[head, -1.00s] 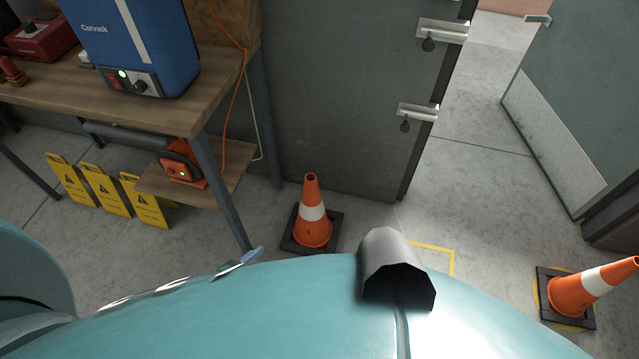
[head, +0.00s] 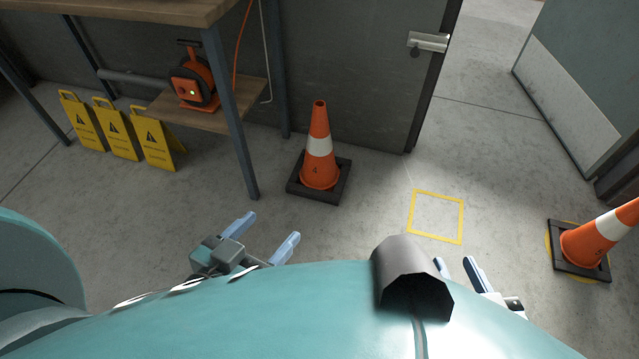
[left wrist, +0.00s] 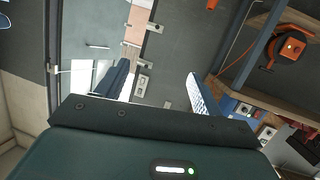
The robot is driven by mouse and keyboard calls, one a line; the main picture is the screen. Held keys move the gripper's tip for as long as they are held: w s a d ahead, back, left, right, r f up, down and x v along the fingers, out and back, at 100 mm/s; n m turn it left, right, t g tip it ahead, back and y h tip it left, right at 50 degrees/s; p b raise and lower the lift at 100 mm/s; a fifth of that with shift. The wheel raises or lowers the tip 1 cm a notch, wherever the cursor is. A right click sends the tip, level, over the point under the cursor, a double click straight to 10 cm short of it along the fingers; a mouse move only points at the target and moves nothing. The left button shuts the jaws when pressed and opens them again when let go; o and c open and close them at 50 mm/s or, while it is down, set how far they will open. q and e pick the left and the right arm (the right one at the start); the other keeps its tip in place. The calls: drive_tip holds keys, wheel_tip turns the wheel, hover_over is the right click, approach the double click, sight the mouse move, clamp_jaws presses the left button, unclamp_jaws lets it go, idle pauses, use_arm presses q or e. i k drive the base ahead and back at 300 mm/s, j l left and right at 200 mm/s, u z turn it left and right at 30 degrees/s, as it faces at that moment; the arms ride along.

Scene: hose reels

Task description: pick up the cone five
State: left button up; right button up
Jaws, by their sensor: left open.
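An orange cone with a white band and a black square base (head: 318,150) stands upright on the floor ahead; it bears the number 4.
A yellow square outline (head: 437,240) on the floor is bare. The second cone's base sits over another yellow marking. A workbench (head: 130,12) with an orange reel (head: 192,82) on its low shelf (head: 240,100) is at left, near yellow folding signs (head: 118,130). A grey door (head: 345,60) stands behind.

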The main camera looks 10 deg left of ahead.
sight(584, 248)
drive_tip(key=i+l, duration=0.2)
drive_tip(key=l, duration=0.15)
drive_tip(key=i+l, duration=0.25)
drive_tip(key=l, duration=0.15)
drive_tip(key=z, duration=0.4)
drive_tip(key=i+l+z, duration=0.1)
drive_tip(key=z, duration=0.75)
drive_tip(key=i+z, duration=0.15)
drive_tip(key=z, duration=0.25)
drive_tip(key=u, duration=2.6)
drive_tip(key=z, duration=1.2)
